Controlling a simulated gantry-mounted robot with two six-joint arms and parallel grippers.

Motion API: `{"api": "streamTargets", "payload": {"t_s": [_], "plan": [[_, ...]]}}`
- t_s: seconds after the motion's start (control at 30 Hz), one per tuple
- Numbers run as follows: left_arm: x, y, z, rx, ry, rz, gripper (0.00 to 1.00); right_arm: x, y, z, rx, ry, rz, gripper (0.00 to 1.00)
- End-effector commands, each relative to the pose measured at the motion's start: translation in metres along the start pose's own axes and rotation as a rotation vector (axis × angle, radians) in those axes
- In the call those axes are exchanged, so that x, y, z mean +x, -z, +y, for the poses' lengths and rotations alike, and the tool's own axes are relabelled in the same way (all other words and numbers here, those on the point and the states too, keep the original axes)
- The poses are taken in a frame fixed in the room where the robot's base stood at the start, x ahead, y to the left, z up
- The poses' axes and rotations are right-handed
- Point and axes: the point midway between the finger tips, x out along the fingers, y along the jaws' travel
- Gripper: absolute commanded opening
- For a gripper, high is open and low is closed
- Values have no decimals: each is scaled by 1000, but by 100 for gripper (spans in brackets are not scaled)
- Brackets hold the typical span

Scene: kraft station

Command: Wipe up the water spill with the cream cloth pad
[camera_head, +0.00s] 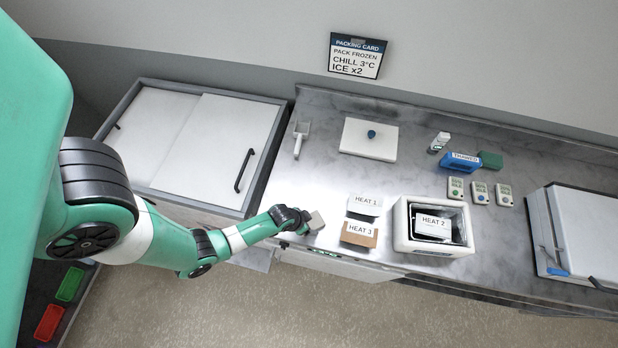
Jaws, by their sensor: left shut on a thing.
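The cream cloth pad (316,221) is a small pale block in the jaws of my left gripper (304,222). The gripper is shut on it, low over the front edge of the grey counter, left of the HEAT 3 card. I cannot tell whether the pad touches the counter. The water spill is not clearly distinguishable; a bright glossy patch (296,186) on the counter behind the gripper may be water or only glare. My right gripper is not in view.
HEAT 1 (364,204) and HEAT 3 (359,234) cards stand right of the pad, beside a white box (401,236) holding HEAT 2. A scoop (300,138), white lid (368,139), bottle (438,142), blue THAWED block (460,163) and several small devices (479,193) lie farther back.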

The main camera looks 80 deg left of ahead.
Motion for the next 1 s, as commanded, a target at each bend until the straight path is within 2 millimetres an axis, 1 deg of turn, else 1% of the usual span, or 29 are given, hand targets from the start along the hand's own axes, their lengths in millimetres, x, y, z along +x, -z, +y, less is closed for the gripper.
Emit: {"api": "streamTargets", "payload": {"t_s": [0.07,0.17,0.2,0.23,0.7,0.83,1.0], "plan": [[-1,-3,2,0,0,-4,29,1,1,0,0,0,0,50],[-12,3,2,1,-1,-2,29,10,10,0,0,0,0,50],[-23,8,2,2,-1,2,29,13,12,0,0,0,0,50],[-26,9,2,3,-1,1,29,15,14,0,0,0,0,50],[-63,27,6,12,-5,0,29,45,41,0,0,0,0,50],[-72,31,7,14,-6,0,29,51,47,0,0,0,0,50],[-75,33,7,16,-6,-1,29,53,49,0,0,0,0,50]]}}
